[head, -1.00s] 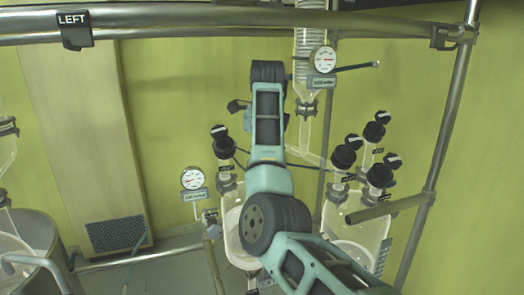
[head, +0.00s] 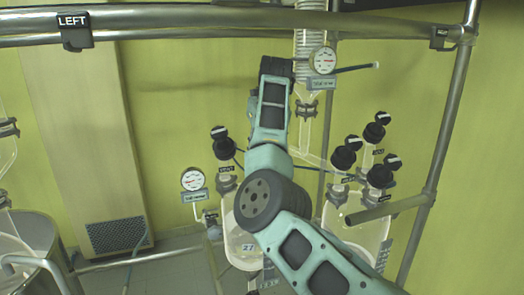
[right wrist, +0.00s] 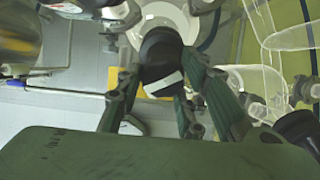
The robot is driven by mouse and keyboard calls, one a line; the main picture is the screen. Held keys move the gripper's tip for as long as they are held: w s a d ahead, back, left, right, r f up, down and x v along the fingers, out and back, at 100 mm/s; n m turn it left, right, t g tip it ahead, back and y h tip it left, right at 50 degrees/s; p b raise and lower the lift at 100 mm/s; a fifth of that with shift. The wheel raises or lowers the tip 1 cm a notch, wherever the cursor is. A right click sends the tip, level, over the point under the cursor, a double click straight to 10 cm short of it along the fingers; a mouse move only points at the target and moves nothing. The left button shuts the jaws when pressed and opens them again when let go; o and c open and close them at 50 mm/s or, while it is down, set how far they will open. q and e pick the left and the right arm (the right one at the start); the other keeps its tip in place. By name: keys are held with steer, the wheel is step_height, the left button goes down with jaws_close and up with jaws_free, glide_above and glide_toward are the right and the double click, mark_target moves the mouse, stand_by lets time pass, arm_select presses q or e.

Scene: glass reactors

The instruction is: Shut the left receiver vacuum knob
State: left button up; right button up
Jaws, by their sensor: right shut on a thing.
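The left receiver (head: 236,240) is a clear glass vessel behind my right arm in the head view. A black knob with a white stripe (head: 219,133) stands at its top left, above a VENT label. My arm hides other fittings there. I cannot read this knob's label. My left gripper is not in view.
The right receiver (head: 343,215) stands to the right with several black knobs (head: 380,175) above it. Gauges hang at the left (head: 193,179) and upper middle (head: 323,60). Metal rails (head: 250,22) frame the rig. Another black knob (right wrist: 297,125) is close at the right wrist view's right edge.

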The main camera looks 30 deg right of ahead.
steer(key=shift+m, duration=1.6)
steer(key=shift+r, duration=0.1)
steer(key=o, duration=1.1)
steer(key=shift+w+a, duration=0.1)
steer(key=shift+a, duration=0.05)
steer(key=shift+r, duration=0.25)
steer(key=v, duration=0.7)
